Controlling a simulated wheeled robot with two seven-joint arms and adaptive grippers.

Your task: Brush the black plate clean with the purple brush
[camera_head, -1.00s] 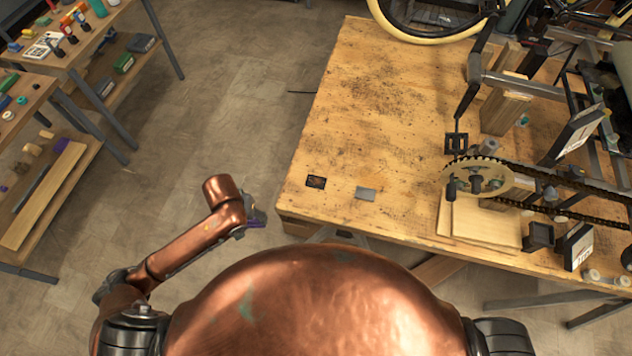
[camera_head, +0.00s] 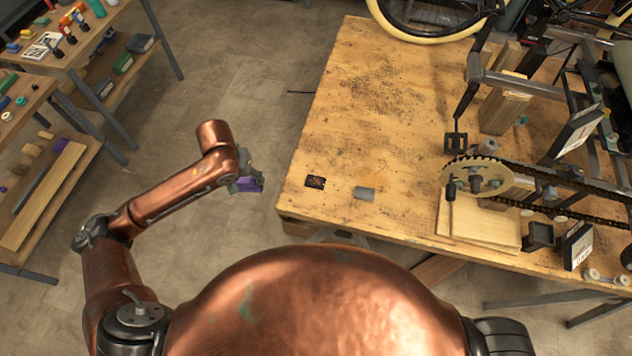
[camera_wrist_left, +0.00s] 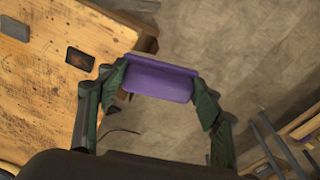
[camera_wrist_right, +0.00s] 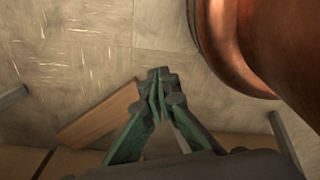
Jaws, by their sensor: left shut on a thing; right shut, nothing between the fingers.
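The black plate (camera_head: 315,182) lies flat near the left front edge of the wooden table, with brownish marks on its face; it also shows in the left wrist view (camera_wrist_left: 80,59). My left gripper (camera_head: 246,182) is shut on the purple brush (camera_wrist_left: 160,80), held across both fingertips. It hangs over the floor, left of the table edge and apart from the plate.
A small grey plate (camera_head: 364,193) lies right of the black plate. The wooden table (camera_head: 350,120) carries a trike frame with a chainring (camera_head: 478,178) and chain at the right. Shelves with tools (camera_head: 60,60) stand at far left. Floor between shelves and table is clear.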

